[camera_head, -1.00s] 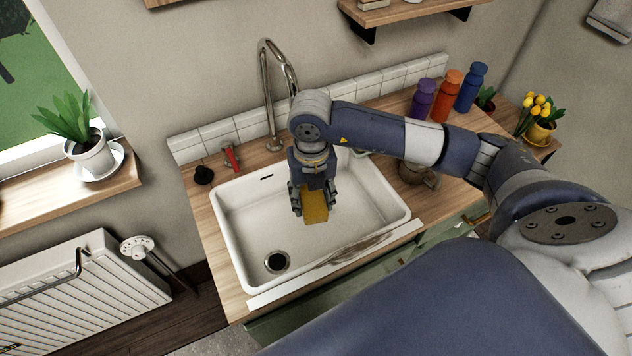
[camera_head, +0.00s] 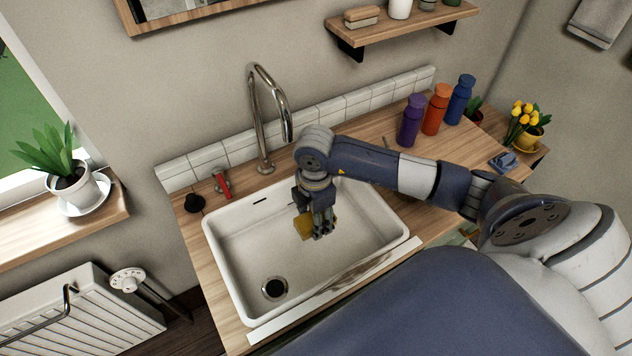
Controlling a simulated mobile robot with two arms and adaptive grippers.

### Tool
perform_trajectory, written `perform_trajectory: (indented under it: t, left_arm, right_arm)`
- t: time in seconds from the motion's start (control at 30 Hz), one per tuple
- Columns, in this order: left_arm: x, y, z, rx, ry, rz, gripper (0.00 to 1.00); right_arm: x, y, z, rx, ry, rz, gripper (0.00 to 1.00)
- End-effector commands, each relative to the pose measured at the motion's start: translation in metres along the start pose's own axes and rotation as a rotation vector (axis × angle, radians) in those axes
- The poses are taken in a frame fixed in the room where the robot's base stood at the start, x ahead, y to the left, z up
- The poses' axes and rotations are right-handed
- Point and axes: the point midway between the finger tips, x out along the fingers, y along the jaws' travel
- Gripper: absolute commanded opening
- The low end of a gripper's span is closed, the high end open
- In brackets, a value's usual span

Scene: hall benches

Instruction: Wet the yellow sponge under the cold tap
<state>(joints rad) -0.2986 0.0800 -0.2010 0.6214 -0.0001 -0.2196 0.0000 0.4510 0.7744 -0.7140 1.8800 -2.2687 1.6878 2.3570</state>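The yellow sponge (camera_head: 302,228) is in the air over the white sink basin (camera_head: 222,252). My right gripper (camera_head: 321,229) points down over the basin, its fingers shut on the sponge, which sticks out to the left of them and is partly hidden. The curved metal spout (camera_head: 257,125) stands behind the sink, its outlet behind and left of the gripper. No water stream shows. A red-handled tap lever (camera_head: 222,184) sits left of the spout's base. No tap marked cold can be made out. My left gripper is not in view.
A black knob (camera_head: 194,203) stands at the counter's left. Purple (camera_head: 411,122), orange (camera_head: 436,110) and blue (camera_head: 460,100) bottles stand at the back right. A small blue object (camera_head: 505,161) and yellow flowers (camera_head: 523,117) are farther right. The basin's left part is clear.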

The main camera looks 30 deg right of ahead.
Motion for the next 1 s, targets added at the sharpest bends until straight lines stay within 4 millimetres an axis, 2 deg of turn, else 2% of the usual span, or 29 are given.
perform_trajectory:
  t: [0.03, 0.1, 0.73, 1.0]
  left_arm:
    - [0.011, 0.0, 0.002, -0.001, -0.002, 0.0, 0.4]
    - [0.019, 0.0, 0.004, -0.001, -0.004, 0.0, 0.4]
    - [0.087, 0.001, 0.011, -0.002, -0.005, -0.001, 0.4]
    - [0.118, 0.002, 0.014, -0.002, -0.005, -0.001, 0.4]
  right_arm:
    - [0.012, 0.002, -0.001, -0.001, 0.001, 0.0, 0.28]
    - [0.02, 0.005, -0.002, -0.002, 0.001, 0.0, 0.28]
    - [0.092, 0.029, -0.009, -0.003, 0.0, 0.0, 0.28]
    - [0.116, 0.051, -0.014, -0.003, 0.0, 0.001, 0.28]
